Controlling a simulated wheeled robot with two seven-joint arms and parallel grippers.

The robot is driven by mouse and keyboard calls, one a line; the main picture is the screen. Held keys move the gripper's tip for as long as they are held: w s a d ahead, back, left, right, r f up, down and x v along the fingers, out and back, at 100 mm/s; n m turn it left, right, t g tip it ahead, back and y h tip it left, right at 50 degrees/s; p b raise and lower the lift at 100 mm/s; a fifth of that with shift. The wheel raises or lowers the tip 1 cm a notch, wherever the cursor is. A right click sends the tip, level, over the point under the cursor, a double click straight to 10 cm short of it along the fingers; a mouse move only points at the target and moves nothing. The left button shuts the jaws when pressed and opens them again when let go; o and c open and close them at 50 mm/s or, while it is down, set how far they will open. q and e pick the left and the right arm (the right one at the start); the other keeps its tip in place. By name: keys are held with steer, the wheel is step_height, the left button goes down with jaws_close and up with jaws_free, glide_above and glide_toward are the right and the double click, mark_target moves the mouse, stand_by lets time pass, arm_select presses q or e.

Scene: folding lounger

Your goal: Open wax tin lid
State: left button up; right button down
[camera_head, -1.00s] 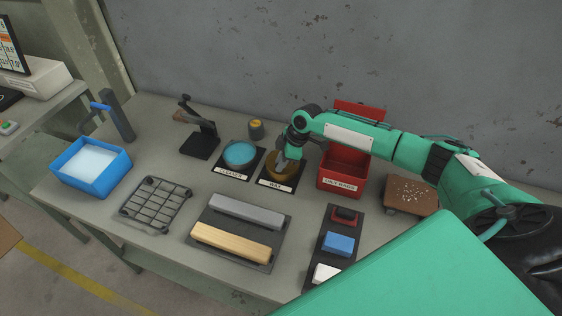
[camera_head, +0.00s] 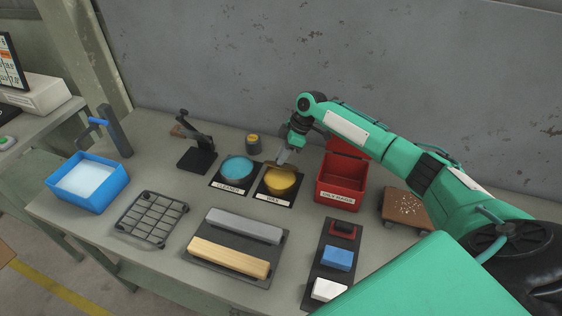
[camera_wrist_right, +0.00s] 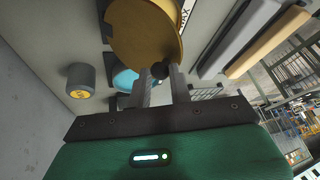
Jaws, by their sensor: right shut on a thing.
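The wax tin (camera_head: 282,183) stands on a dark mat labelled WAX, and its yellow inside shows from above. My right gripper (camera_head: 284,158) is at the tin's far side. In the right wrist view the gripper (camera_wrist_right: 160,76) is shut on a small dark knob (camera_wrist_right: 160,70) at the edge of the golden-brown lid (camera_wrist_right: 146,30). The lid looks tilted up at the back of the tin; in the head view the gripper hides much of it. My left gripper is not in view.
The cleaner tin (camera_head: 237,169) is close on the left, and the red oily rags bin (camera_head: 341,190) close on the right. A small grey pot with a yellow top (camera_head: 253,143) stands behind. Two bars lie on a tray (camera_head: 222,270) in front.

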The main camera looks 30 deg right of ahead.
steer(key=shift+w+d+f, duration=0.1)
steer(key=shift+d+f, duration=0.1)
steer(key=shift+d, duration=0.35)
steer(key=shift+f, duration=0.1)
steer(key=c, duration=1.4)
jaws_free()
steer(key=shift+o, duration=0.7)
steer(key=shift+w+d+f, duration=0.1)
steer(key=shift+w+f, duration=0.15)
steer(key=shift+w, duration=0.15)
steer(key=shift+r, duration=0.2)
steer(key=shift+r, duration=0.1)
